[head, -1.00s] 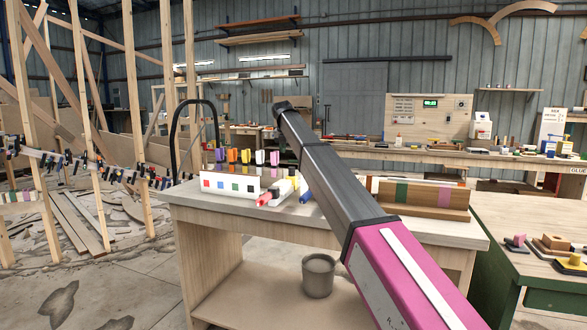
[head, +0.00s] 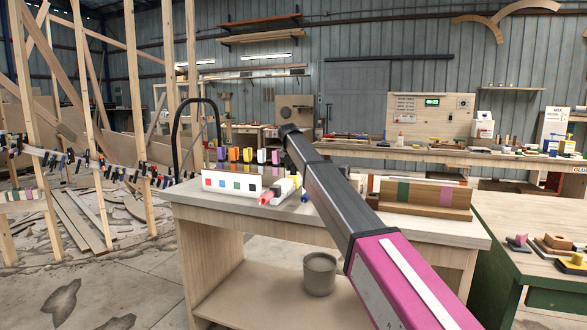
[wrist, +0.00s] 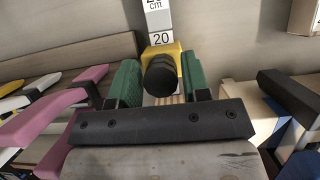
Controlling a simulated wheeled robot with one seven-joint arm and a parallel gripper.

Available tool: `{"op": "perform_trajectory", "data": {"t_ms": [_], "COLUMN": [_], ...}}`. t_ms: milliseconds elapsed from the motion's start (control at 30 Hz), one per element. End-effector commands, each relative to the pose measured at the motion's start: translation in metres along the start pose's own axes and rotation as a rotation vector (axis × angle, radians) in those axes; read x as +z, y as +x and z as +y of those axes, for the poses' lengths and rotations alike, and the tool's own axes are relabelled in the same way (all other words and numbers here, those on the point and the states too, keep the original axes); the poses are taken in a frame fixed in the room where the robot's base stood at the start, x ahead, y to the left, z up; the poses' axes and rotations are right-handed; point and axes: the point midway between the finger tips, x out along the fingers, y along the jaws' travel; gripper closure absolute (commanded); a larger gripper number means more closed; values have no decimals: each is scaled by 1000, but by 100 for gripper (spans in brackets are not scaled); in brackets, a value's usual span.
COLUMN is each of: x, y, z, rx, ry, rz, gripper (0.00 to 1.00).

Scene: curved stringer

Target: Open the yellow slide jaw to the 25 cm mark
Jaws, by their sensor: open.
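The yellow slide jaw (wrist: 172,50) is at the middle of the wrist view, with a round black knob (wrist: 161,75) facing me. A pale marked bar (wrist: 158,18) runs up behind it. The jaw sits just below the label 20; a label above reads cm, its number partly cut off. My gripper (wrist: 160,82) is open, with green finger pads left and right of the jaw and knob. I cannot tell whether a pad touches. In the head view my arm hides the gripper and the jaw.
A pink clamp (wrist: 48,118) lies close at left in the wrist view, and a black bar (wrist: 290,96) at right. In the head view the workbench (head: 240,215) carries a white rack (head: 232,184) with coloured clamps and a striped wooden block (head: 425,194). A bucket (head: 319,273) stands below.

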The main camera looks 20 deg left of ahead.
Motion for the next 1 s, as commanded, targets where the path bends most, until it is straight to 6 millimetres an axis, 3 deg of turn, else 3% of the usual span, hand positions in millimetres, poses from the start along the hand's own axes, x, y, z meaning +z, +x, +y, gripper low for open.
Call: {"op": "perform_trajectory", "data": {"t_ms": [33,167,333,433,800,1000], "x": [0,0,4,15,92,94], "y": [0,0,1,6,38,39], "z": [0,0,0,2,2,0], "rx": [0,0,0,-1,-1,0], "ry": [0,0,0,1,1,0], "rz": [0,0,1,1,2,1], "gripper": [60,100,100,100,100,100]}}
